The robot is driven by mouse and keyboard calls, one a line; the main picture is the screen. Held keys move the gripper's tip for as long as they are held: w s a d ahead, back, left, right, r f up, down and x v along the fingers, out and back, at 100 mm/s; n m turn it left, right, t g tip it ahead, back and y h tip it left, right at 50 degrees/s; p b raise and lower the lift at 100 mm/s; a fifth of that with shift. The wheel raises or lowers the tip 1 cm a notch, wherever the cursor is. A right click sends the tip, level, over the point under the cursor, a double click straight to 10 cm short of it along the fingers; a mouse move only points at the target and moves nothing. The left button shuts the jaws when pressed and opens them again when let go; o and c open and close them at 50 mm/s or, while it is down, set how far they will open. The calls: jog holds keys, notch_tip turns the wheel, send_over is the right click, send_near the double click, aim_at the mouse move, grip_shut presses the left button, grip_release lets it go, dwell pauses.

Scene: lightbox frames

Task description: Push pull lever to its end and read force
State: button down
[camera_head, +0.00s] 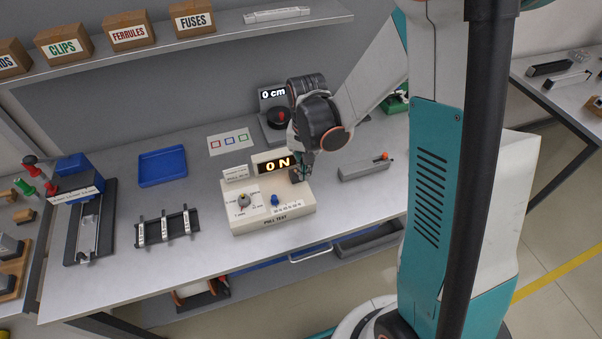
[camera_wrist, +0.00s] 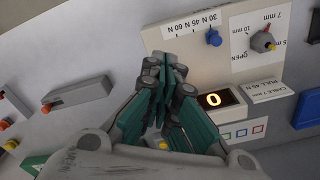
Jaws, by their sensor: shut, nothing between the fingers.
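The cream pull test box (camera_head: 265,221) stands on the bench. Its display (camera_head: 277,164) reads 0 N, and the wrist view shows the display (camera_wrist: 215,99) upside down with a 0. On its panel are a grey knob (camera_head: 244,200) with a red mark and a blue knob (camera_head: 275,200); in the wrist view the blue knob (camera_wrist: 213,38) sits beside the "30 N 45 N 60 N" label. My gripper (camera_head: 303,172) is shut at the box's right back corner, by a small dark part (camera_head: 295,175). The fingers (camera_wrist: 168,72) hide the pull lever in the wrist view. I cannot tell whether they touch it.
A grey block with an orange knob (camera_head: 365,168) lies just right of the box. A device with a "0 cm" display (camera_head: 272,93) stands behind. A blue tray (camera_head: 162,166) and a dark rack (camera_head: 166,228) are left.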

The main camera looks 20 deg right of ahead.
jog(key=shift+s+f+b, duration=0.2)
jog(key=shift+f+b, duration=0.55)
jog(key=shift+f, duration=0.1)
jog(key=shift+s+f+b, duration=0.2)
jog(key=shift+f+b, duration=0.5)
jog(key=shift+f, duration=0.1)
jog(key=shift+s+f+b, duration=0.2)
jog(key=shift+f+b, duration=0.55)
jog(key=shift+f, duration=0.1)
jog(key=shift+r, duration=0.1)
jog(key=s+r+p, duration=0.3)
jog(key=r+p, duration=0.3)
jog(key=r, duration=0.3)
jog(key=s+r+n+t+b, duration=0.2)
jog(key=s+n+t+b, duration=0.1)
jog(key=s+b, duration=0.2)
jog(key=s+r+n+t+b, duration=0.2)
jog(key=s+n+t+b, duration=0.1)
jog(key=b, duration=0.5)
jog(key=shift+s+r+t+b, duration=0.3)
jog(key=shift+s+t, duration=0.3)
jog(key=shift+s, duration=0.6)
